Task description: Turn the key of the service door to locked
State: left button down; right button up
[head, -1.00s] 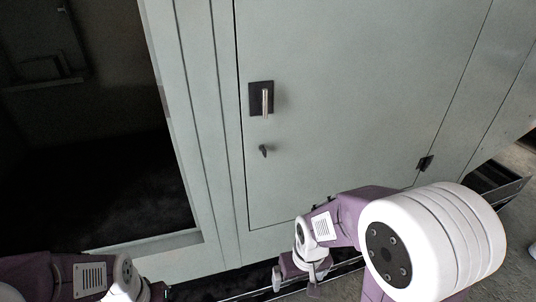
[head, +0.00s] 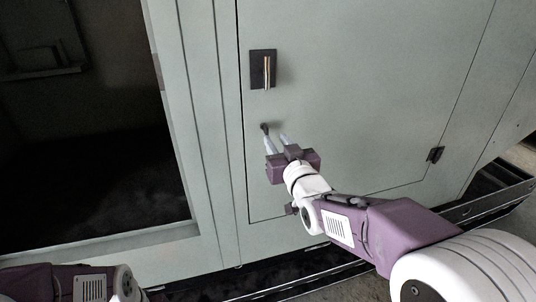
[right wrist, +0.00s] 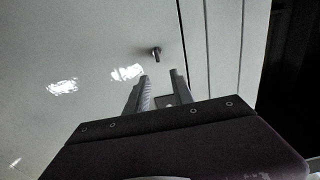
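The service door (head: 350,100) is a pale grey-green panel and looks closed. Its small dark key (head: 264,127) sits below the door handle, near the door's left edge. In the right wrist view the key (right wrist: 156,52) is a short dark stub just beyond the fingertips. My right gripper (head: 274,137) is open, its two fingers apart and pointing at the key. In the right wrist view the open gripper (right wrist: 161,78) has nothing between its fingers. Any contact with the key cannot be told. My left arm shows at the lower left; its fingers are out of view.
A door handle (head: 263,70) on a dark plate stands out above the key. A dark open bay (head: 100,130) lies left of the frame post. A hinge (head: 435,154) is on the door's right side. A metal rail (head: 490,200) runs along the bottom.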

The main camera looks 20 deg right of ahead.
aim_at(267, 129)
jog(key=w, duration=0.6)
jog(key=w+p, duration=0.1)
jog(key=w, duration=0.2)
jog(key=shift+f, duration=0.35)
grip_shut()
